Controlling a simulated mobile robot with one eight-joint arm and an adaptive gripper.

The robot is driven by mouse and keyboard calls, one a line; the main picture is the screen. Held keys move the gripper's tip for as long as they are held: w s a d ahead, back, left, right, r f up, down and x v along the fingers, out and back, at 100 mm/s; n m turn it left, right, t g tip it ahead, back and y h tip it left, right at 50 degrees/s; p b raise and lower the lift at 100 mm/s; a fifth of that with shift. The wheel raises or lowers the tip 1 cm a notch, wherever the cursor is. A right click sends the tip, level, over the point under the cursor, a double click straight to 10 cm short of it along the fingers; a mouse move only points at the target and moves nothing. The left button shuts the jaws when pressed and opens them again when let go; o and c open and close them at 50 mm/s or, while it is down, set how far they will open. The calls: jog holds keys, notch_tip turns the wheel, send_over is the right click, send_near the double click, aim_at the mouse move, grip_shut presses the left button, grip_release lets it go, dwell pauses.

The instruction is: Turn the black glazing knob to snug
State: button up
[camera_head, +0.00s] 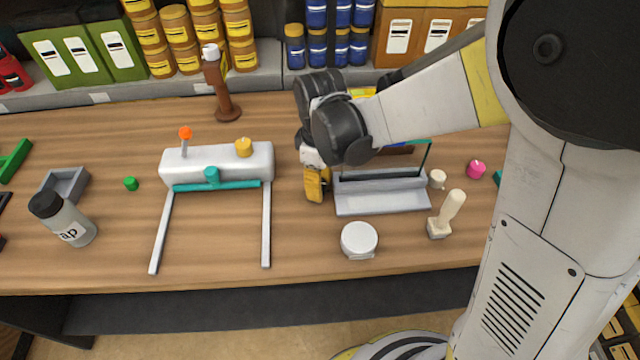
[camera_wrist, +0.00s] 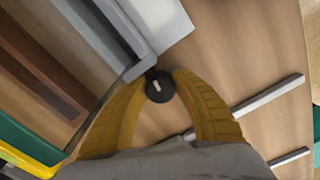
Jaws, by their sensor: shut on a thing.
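The black knob (camera_wrist: 158,90) shows in the wrist view, with a short pale mark on its face. It sits at the side of a grey glazing fixture (camera_head: 380,203), which also shows in the wrist view (camera_wrist: 112,28). My gripper (camera_head: 314,190) is at the left end of that fixture. Its yellow fingers, also in the wrist view (camera_wrist: 164,82), are shut on the knob, one on each side. In the head view the knob is hidden behind my gripper. A thin green-edged pane (camera_head: 427,157) stands at the back of the fixture.
A white pump-like block (camera_head: 200,163) with a teal bar and two grey rails lies left of my gripper. A white round lid (camera_head: 359,239), a cream-handled stamp (camera_head: 450,214) and a pink knob (camera_head: 477,169) are near the fixture. A brown post (camera_head: 222,85) stands behind. The front middle wood is clear.

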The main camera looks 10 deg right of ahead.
dwell(0.3)
jog(key=o, duration=1.2)
notch_tip(320, 180, up, 12)
